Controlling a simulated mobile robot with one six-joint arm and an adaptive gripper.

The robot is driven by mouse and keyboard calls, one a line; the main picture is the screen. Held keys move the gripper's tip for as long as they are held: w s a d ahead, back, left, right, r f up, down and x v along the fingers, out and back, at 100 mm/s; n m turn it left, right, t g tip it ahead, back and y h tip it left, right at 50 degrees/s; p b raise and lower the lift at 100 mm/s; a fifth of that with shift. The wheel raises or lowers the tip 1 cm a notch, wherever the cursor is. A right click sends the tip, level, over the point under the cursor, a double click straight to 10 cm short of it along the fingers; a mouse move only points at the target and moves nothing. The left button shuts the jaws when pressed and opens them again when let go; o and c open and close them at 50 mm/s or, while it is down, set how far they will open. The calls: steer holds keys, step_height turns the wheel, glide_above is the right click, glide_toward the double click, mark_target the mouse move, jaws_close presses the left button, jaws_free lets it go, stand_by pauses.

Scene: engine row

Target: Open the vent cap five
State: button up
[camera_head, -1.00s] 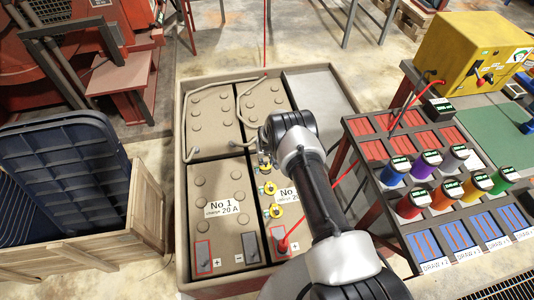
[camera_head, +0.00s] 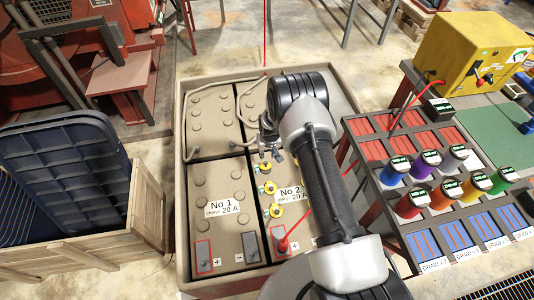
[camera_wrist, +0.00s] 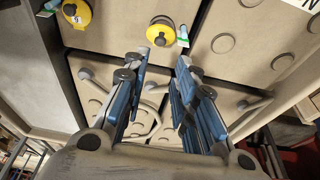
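Battery No 2 (camera_head: 289,193) carries a row of yellow vent caps: a far cap (camera_head: 265,168), a middle cap (camera_head: 270,187) and a near cap (camera_head: 275,210). My gripper (camera_head: 270,154) is over the far end of this row, just beyond the far cap. The wrist view shows my gripper (camera_wrist: 162,64) open, with nothing between its fingers. There, one yellow cap (camera_wrist: 160,32) lies just past the fingertips, and another yellow cap (camera_wrist: 77,12) with a small mark lies at the upper left. I cannot read for sure which one is number five.
Battery No 1 (camera_head: 222,205) stands to the left, with plain round caps. Grey cables (camera_head: 252,100) loop over the far batteries. A red lead (camera_head: 283,245) rises from the near terminal. A rack of coloured canisters (camera_head: 410,203) and a yellow charger (camera_head: 473,50) stand to the right.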

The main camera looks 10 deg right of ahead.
steer(key=s+r+t+p, duration=0.1)
steer(key=s+r+p, duration=0.25)
steer(key=p, duration=0.25)
steer(key=b, duration=0.7)
glide_toward(266, 163)
steer(key=shift+t, duration=0.3)
steer(key=x, duration=0.8)
steer(key=shift+s+f, duration=0.15)
steer(key=shift+c, duration=0.5)
jaws_close()
